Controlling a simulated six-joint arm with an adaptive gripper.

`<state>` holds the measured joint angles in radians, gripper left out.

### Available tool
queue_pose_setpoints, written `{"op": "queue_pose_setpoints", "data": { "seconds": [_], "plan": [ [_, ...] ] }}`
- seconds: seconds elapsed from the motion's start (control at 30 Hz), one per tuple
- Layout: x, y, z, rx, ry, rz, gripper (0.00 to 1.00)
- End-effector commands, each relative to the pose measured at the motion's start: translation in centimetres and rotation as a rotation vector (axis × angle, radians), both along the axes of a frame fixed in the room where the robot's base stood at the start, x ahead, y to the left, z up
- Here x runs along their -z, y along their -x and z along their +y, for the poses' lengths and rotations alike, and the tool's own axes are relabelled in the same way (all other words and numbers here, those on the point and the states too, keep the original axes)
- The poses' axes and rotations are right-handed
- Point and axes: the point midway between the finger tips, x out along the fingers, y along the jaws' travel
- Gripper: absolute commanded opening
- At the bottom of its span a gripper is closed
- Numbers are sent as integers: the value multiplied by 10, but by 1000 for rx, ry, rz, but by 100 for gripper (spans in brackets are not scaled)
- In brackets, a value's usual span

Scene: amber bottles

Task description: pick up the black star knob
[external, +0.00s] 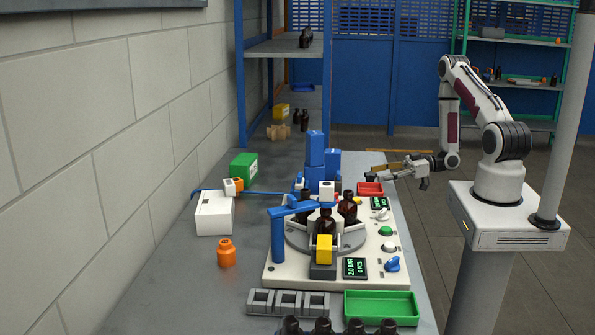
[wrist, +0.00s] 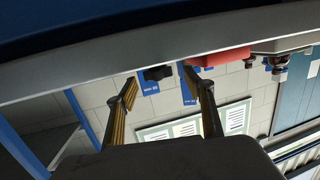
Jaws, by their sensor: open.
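In the wrist view a small black lobed piece, which looks like the black star knob (wrist: 158,73), sits at the edge of the grey work surface. My gripper (wrist: 160,80) is open, with one yellow-faced finger on either side of the knob in the picture. Nothing is between the fingers that I can see as gripped; how far the knob lies beyond the fingertips is hard to tell. In the external view my gripper (external: 374,172) reaches left over the bench's right edge, just above and behind the red tray (external: 370,189). I cannot clearly make out the knob there.
The red tray also shows right of the knob in the wrist view (wrist: 222,57). Blue boxes (external: 316,160) stand left of the gripper. A turntable machine (external: 280,266) with amber bottles (external: 347,208) is in front. A green tray (external: 382,307) lies at the near end.

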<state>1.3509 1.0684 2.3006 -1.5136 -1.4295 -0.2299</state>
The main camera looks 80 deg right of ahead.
Motion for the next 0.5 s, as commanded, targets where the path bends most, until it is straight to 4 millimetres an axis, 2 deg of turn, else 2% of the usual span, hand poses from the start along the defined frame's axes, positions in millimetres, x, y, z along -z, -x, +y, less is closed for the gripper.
{"op": "queue_pose_setpoints", "data": {
  "seconds": [0.3,0.5],
  "plan": [
    [1,-28,4,-4,-1,-1,53],
    [3,-39,5,-1,0,-1,53]
  ]
}}
